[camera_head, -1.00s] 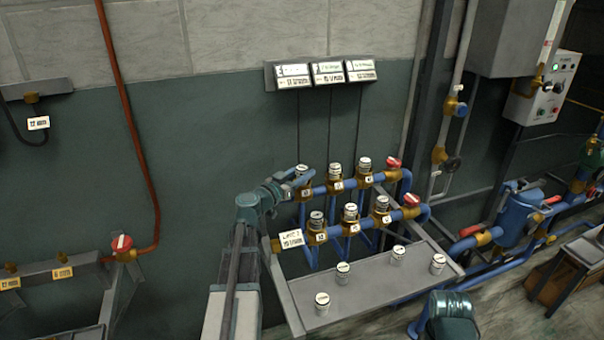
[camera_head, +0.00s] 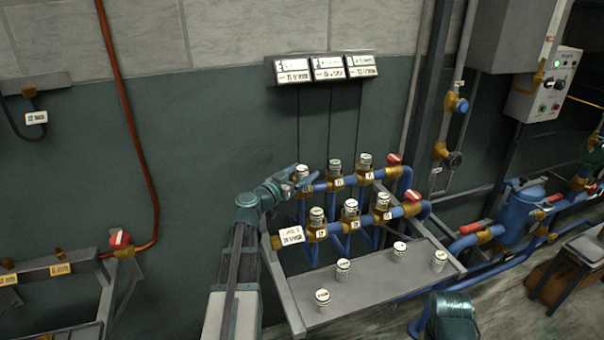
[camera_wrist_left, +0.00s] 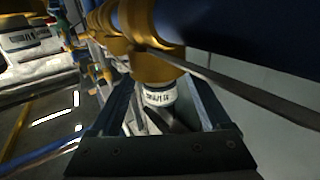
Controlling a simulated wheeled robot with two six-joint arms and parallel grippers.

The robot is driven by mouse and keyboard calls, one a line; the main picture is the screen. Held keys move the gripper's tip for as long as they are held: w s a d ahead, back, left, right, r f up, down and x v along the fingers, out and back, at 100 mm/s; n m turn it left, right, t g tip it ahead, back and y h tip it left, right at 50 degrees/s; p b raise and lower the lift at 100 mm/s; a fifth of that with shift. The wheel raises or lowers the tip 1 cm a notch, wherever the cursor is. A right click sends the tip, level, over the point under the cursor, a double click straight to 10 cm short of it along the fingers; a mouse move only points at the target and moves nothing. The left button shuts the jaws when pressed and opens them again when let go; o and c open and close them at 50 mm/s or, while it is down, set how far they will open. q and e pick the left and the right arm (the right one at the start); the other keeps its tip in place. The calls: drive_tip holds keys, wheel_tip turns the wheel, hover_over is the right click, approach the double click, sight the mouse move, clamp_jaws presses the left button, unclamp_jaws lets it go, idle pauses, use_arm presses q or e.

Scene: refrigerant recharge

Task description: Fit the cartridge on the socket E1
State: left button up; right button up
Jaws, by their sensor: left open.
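My left gripper (camera_head: 301,181) is open at the upper-left socket of the blue pipe rack. A white-capped cartridge (camera_head: 302,171) stands on that socket, with the fingers around it. In the left wrist view this cartridge (camera_wrist_left: 159,96) sits against a brass socket (camera_wrist_left: 156,66), between the spread fingers (camera_wrist_left: 160,112). Other cartridges stand on the rack's sockets, such as the upper middle one (camera_head: 335,166) and the lower left one (camera_head: 316,214). Loose cartridges stand on the grey shelf, including the front one (camera_head: 322,297). Socket tags are too small to read surely. My right gripper is out of view.
The grey shelf (camera_head: 372,278) lies in front of the rack with free room between cartridges. Red valve handles (camera_head: 394,159) end the pipe rows at the right. Label plates (camera_head: 327,68) are on the wall above.

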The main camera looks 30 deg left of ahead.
use_arm(q)
drive_tip(key=s+a, duration=0.2)
drive_tip(key=s, duration=1.1)
drive_tip(key=shift+s, duration=0.35)
wheel_tip(320, 180, up, 6)
drive_tip(key=p, duration=0.6)
